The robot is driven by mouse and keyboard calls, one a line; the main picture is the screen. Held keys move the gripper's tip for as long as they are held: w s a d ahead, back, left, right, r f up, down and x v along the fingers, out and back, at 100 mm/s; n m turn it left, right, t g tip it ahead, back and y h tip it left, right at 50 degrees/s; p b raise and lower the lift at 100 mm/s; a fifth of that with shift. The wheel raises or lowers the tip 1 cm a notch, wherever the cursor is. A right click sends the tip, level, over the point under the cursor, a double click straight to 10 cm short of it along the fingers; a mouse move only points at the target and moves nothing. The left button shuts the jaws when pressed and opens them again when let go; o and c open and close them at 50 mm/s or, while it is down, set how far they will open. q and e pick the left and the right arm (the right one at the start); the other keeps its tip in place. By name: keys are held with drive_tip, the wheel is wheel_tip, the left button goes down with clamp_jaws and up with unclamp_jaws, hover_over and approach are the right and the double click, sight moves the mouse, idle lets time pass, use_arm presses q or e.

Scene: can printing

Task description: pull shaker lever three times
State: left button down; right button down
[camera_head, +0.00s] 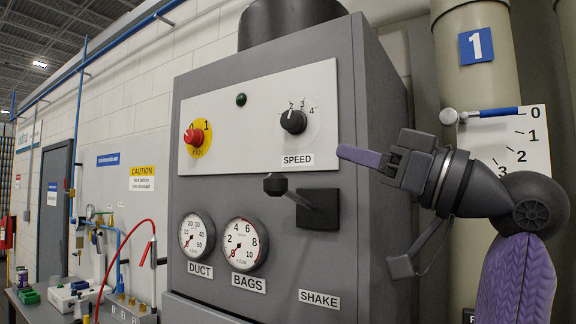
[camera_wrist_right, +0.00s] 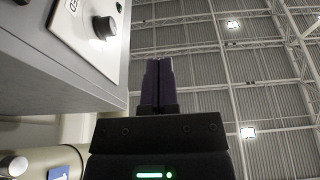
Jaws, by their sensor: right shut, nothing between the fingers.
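The shaker lever (camera_head: 292,193) sticks out from a dark square plate on the front of the grey cabinet, with its black knob (camera_head: 275,184) toward the left. The SHAKE label (camera_head: 319,299) is below it. My right gripper (camera_head: 345,152) is shut and empty. In the head view its purple fingers point left, above and to the right of the lever, and do not touch it. In the right wrist view the fingers (camera_wrist_right: 158,85) are together, beside the cabinet face. The lever does not show in that view. My left gripper is not in view.
The cabinet panel (camera_head: 255,110) holds a red FAN switch (camera_head: 194,136) and a black SPEED knob (camera_head: 293,121). Two gauges, DUCT (camera_head: 197,235) and BAGS (camera_head: 245,244), are left of the lever. A pipe (camera_head: 471,85) with a numbered scale (camera_head: 517,143) stands behind my right arm.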

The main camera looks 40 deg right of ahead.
wheel_tip(320, 180, up, 4)
drive_tip(key=p, duration=0.5)
hover_over(295, 195)
drive_tip(key=s+a, duration=0.3)
wheel_tip(295, 195, down, 5)
drive_tip(key=shift+a+r, duration=0.1)
drive_tip(key=shift+a, duration=0.05)
drive_tip(key=shift+b, duration=0.4)
